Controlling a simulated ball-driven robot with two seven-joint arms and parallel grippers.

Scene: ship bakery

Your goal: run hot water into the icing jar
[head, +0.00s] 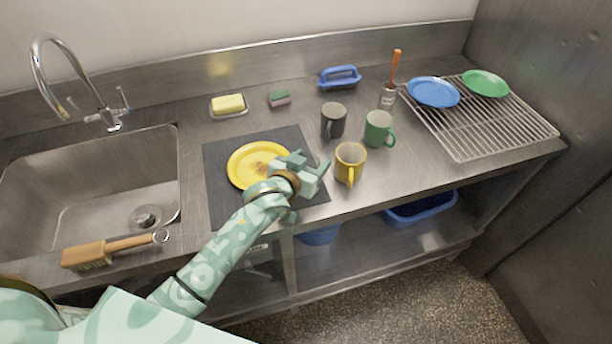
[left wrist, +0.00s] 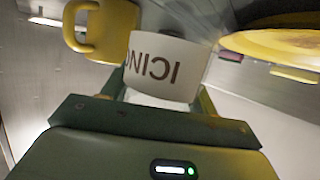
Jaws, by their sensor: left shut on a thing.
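My left gripper (head: 311,168) is shut on the white icing jar (left wrist: 165,66), whose label shows between the fingers in the left wrist view. In the head view the gripper hides the jar, and it is over the right part of the dark mat, between the yellow plate and the yellow mug. The tap (head: 85,92) stands behind the sink (head: 95,190) at the left, well away from the gripper. I cannot see whether water runs. My right gripper is not in view.
The yellow plate (head: 250,178) lies on the mat (head: 222,205). The yellow mug (head: 349,160), a green mug (head: 378,128) and a dark mug (head: 333,120) stand to the right. A wooden brush (head: 90,253) lies at the sink's front edge. Butter (head: 228,103) and a sponge (head: 279,98) lie behind the mat.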

